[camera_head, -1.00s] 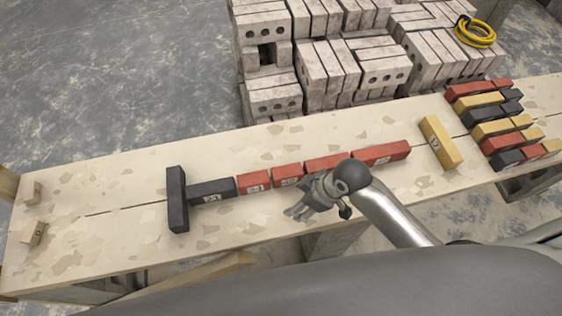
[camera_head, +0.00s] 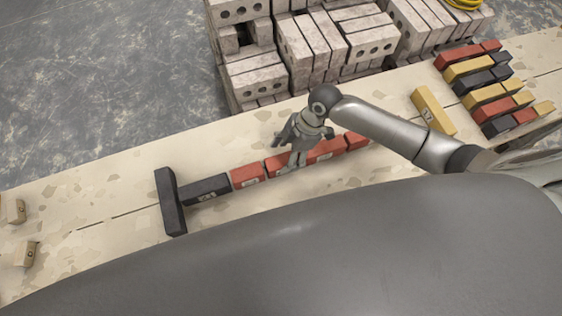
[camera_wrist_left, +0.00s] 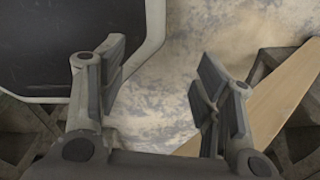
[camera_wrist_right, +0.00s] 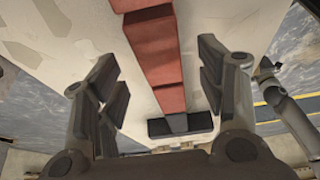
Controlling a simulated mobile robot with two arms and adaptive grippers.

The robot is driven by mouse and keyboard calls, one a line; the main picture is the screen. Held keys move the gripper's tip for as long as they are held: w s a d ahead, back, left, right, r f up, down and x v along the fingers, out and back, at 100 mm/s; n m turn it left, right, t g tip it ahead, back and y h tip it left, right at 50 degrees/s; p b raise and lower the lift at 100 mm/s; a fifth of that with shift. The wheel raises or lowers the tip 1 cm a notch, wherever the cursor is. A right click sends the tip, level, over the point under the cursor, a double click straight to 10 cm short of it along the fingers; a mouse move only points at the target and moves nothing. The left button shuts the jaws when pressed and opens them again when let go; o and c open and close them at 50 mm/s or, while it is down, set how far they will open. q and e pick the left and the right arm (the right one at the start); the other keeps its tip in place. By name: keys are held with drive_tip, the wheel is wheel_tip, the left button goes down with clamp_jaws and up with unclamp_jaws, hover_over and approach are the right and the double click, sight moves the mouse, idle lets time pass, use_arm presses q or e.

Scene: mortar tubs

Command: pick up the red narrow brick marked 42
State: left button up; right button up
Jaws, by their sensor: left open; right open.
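A row of several red bricks lies on the plank table. A shorter red brick (camera_head: 248,176) is at its left end, beside a dark brick (camera_head: 205,190). Pale labels show on the bricks, but I cannot read which is marked 42. My right gripper (camera_head: 288,166) is open above the middle of the row and hides part of the red bricks there. In the right wrist view, a red brick (camera_wrist_right: 155,45) runs between its open fingers, with nothing held. My left gripper (camera_wrist_left: 160,80) is open and empty, seen only in the left wrist view.
A dark brick (camera_head: 170,203) lies crosswise at the row's left end. A yellow brick (camera_head: 432,112) and several coloured bricks (camera_head: 490,90) lie to the right. Grey block stacks (camera_head: 300,50) stand behind the table. The plank left of the row is mostly clear.

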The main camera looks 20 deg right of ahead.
sight(283, 160)
drive_tip(key=x, duration=0.4)
drive_tip(key=shift+d+f, duration=0.2)
drive_tip(key=shift+a+f, duration=0.15)
drive_tip(key=shift+f, duration=0.3)
drive_tip(key=c, duration=0.4)
use_arm(q)
drive_tip(key=shift+w+r, duration=0.35)
drive_tip(key=shift+w, duration=0.3)
use_arm(e)
drive_tip(key=shift+w, duration=0.1)
drive_tip(key=c, duration=1)
